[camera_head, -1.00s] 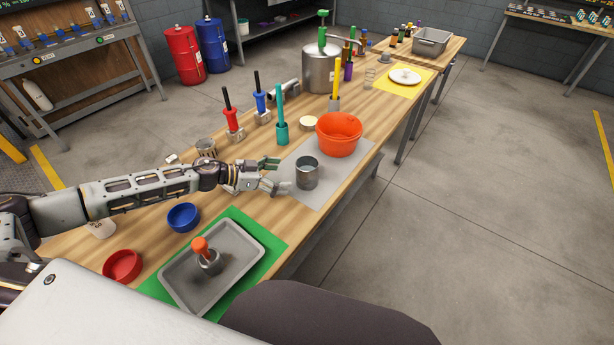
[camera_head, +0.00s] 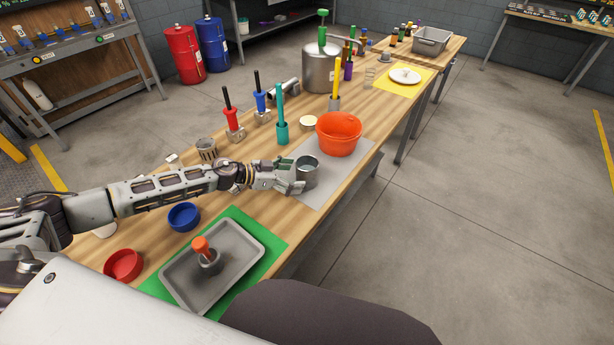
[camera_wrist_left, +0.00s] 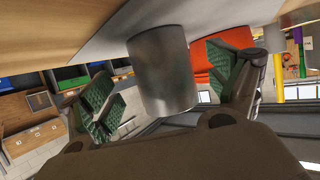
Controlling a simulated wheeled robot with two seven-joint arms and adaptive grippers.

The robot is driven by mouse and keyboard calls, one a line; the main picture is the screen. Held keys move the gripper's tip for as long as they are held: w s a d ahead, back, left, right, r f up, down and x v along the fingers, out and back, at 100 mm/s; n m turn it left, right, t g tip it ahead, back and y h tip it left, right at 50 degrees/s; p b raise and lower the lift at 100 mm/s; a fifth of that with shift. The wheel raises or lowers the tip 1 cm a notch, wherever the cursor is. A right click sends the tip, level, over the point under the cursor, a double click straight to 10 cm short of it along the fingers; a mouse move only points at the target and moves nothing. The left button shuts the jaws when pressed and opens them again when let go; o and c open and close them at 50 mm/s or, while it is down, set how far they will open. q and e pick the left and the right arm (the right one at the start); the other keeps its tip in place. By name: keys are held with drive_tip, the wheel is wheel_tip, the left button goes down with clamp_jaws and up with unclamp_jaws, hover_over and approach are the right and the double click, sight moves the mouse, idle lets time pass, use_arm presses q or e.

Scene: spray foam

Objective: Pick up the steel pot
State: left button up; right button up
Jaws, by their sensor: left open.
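The steel pot (camera_head: 308,172) is a small grey metal cylinder standing upright on the grey mat (camera_head: 322,196) near the table's front edge. My left gripper (camera_head: 296,177) is open at the pot's left side in the head view. In the left wrist view the pot (camera_wrist_left: 163,70) lies between the two green-padded fingers of my left gripper (camera_wrist_left: 168,85). Gaps show between the pot and the pads there, so it does not look gripped. In the head view the fingers hide part of the pot's left side. My right gripper is not in view.
An orange bucket (camera_head: 339,135) stands just behind the pot on the mat. A grey tray (camera_head: 240,246) on a green mat and a blue bowl (camera_head: 184,217) lie nearer. A teal-handled tool (camera_head: 281,115) and a large steel tank (camera_head: 320,68) stand farther back.

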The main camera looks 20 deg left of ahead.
use_arm(q)
drive_tip(key=shift+x, duration=2.55)
drive_tip(key=shift+w, duration=0.1)
drive_tip(key=shift+r, duration=0.1)
drive_tip(key=c, duration=1.4)
